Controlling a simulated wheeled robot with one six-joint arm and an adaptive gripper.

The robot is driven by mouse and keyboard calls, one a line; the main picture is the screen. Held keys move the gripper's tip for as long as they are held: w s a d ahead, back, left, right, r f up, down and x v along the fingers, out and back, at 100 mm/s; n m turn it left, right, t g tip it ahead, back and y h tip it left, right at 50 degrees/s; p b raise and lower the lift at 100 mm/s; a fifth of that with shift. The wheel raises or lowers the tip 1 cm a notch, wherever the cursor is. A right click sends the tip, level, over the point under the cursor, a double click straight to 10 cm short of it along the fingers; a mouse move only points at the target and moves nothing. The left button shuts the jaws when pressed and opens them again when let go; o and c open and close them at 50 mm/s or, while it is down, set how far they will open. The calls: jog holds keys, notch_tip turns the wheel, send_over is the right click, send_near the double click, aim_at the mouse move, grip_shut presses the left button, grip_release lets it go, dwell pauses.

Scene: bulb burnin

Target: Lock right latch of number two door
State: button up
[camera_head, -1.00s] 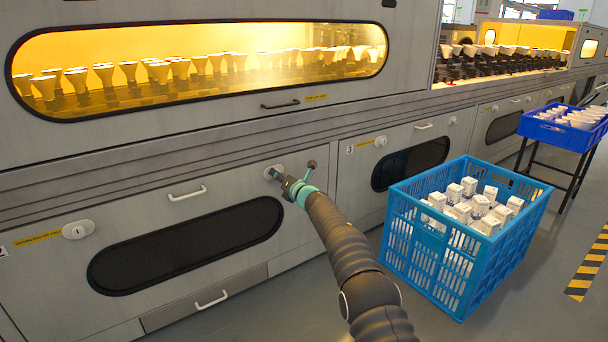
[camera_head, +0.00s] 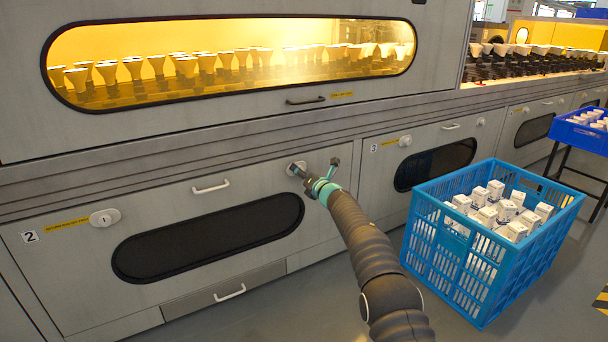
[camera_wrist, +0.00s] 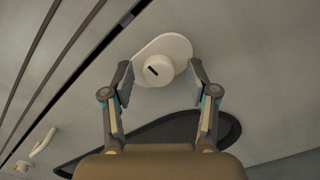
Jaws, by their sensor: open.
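The number two door (camera_head: 75,265) is a grey panel with a "2" label (camera_head: 30,237) at its left. Its right latch (camera_head: 294,167) is a pale round knob on an oval plate, partly hidden by my gripper in the head view. In the wrist view the latch (camera_wrist: 157,70) shows a short dark slot in the knob. My gripper (camera_head: 314,172) is at this latch. In the wrist view my gripper (camera_wrist: 160,82) is open, one finger on each side of the knob; I cannot tell whether they touch it. The door's left latch (camera_head: 104,218) has an upright slot.
A white handle (camera_head: 211,187) and dark window (camera_head: 210,238) are on the door. The number three door (camera_head: 385,165) is to the right. A blue crate of boxed bulbs (camera_head: 445,262) stands on the floor right of my arm. Floor left of my arm is clear.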

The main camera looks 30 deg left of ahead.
jog(key=shift+s+d, duration=0.1)
jog(key=shift+d, duration=0.05)
jog(key=v, duration=1.1)
jog(key=shift+d, duration=0.35)
jog(key=shift+s, duration=0.1)
dwell(0.4)
